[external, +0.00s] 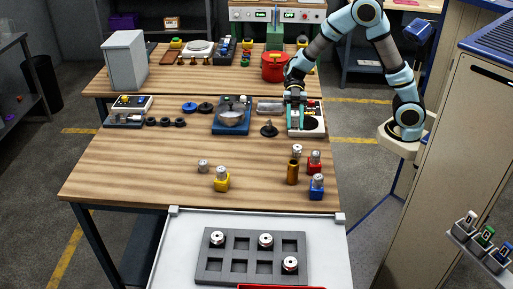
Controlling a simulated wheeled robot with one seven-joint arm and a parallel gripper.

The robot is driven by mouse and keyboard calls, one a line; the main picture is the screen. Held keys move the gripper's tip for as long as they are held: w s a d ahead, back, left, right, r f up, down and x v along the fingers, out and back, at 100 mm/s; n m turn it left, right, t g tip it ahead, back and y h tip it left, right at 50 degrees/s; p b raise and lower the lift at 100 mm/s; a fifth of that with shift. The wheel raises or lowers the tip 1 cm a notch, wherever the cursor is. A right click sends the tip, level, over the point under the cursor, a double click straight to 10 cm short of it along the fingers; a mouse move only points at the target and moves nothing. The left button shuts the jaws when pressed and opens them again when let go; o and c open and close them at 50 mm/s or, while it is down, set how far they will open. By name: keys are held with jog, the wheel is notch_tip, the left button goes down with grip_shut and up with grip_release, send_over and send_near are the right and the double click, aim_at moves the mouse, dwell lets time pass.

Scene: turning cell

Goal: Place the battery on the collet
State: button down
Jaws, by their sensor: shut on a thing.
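My gripper (293,97) is a small dark shape at the end of my arm, over the teal-and-white device (309,128) on the right side of the wooden table. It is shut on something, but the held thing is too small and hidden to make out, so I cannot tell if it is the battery. I cannot name the collet for certain. Small silver cylindrical parts stand on a yellow block (221,184), a red block (314,168) and a blue block (316,191). Another silver part (203,166) stands alone on the table. An amber cylinder (292,175) has a silver top.
A grey tray (222,277) with several pockets holds three round silver parts at the front. A blue device with a silver bowl (232,117) and a black knob-like part (269,129) stand near my gripper. A red pot (273,68) is behind.

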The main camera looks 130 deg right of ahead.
jog(key=shift+s+f+p, duration=0.25)
jog(key=shift+s+f, duration=0.2)
jog(key=shift+f, duration=1.1)
jog(key=shift+s+f+p, duration=0.25)
jog(key=shift+s+f, duration=0.25)
jog(key=shift+f, duration=1.1)
jog(key=shift+s+f+p, duration=0.25)
jog(key=shift+s+f, duration=0.2)
jog(key=shift+f, duration=1.1)
jog(key=shift+f, duration=0.15)
jog(key=c, duration=0.5)
grip_release()
jog(key=shift+d+r, duration=0.15)
jog(key=shift+r, duration=0.05)
jog(key=b+v, duration=0.3)
jog(key=v, duration=0.8)
jog(key=shift+s+d, duration=0.25)
jog(key=shift+s, duration=0.1)
